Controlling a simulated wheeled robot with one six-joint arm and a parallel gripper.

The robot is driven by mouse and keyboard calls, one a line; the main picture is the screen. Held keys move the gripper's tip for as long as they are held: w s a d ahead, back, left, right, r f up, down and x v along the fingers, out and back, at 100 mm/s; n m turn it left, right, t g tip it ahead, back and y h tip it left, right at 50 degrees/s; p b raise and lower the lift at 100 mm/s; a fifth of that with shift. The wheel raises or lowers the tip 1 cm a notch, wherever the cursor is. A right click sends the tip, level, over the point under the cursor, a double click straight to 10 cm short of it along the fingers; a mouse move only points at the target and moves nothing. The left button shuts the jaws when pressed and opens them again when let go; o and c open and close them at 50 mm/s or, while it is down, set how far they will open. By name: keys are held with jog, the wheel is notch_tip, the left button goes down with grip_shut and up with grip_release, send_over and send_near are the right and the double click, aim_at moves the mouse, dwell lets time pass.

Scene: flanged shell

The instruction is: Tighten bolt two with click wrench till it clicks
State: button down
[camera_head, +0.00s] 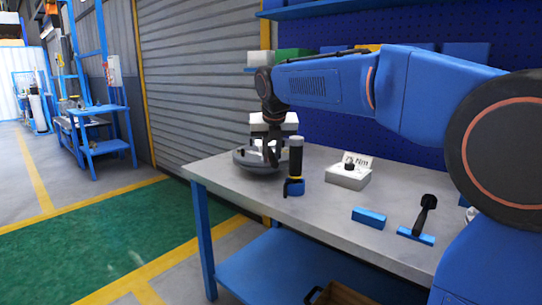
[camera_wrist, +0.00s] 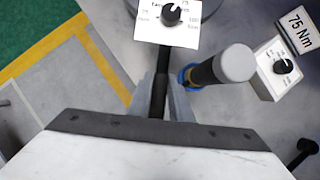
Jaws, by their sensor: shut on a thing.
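My gripper (camera_head: 270,152) is over the left end of the bench, at the grey round flanged shell (camera_head: 246,164). In the wrist view my gripper (camera_wrist: 162,98) is shut on the dark handle of the click wrench (camera_wrist: 160,82). A white plate with a black dial knob (camera_wrist: 186,34) shows at the wrench's far end. Part of the shell (camera_wrist: 112,14) shows at the top of the wrist view. Bolt two and the wrench's working end cannot be made out; I cannot tell whether the wrench is on a bolt.
A black, blue and yellow tool with a grey cap (camera_head: 295,165) stands right of the shell, close to my gripper. Beyond it are a white dial box (camera_head: 347,177) with a 75 Nm sign (camera_wrist: 299,31), a blue block (camera_head: 369,218) and a black-handled blue tool (camera_head: 417,236).

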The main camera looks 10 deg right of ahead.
jog(key=shift+f, duration=1.3)
dwell(0.4)
jog(key=shift+a, duration=0.1)
jog(key=w+a+m+g+h, duration=0.1)
jog(key=w+a+m, duration=0.2)
jog(key=a+m, duration=0.1)
jog(key=w+a+m+h, duration=0.2)
jog(key=a+m, duration=0.2)
jog(key=a, duration=0.2)
jog(key=shift+w+a+g+h, duration=0.3)
jog(key=shift+w+a+g, duration=0.1)
dwell(2.4)
jog(key=shift+s+d+f, duration=0.1)
jog(key=shift+s+d, duration=0.1)
jog(key=shift+s+d+n, duration=0.3)
jog(key=shift+s+d, duration=0.05)
jog(key=shift+f, duration=0.1)
dwell(0.5)
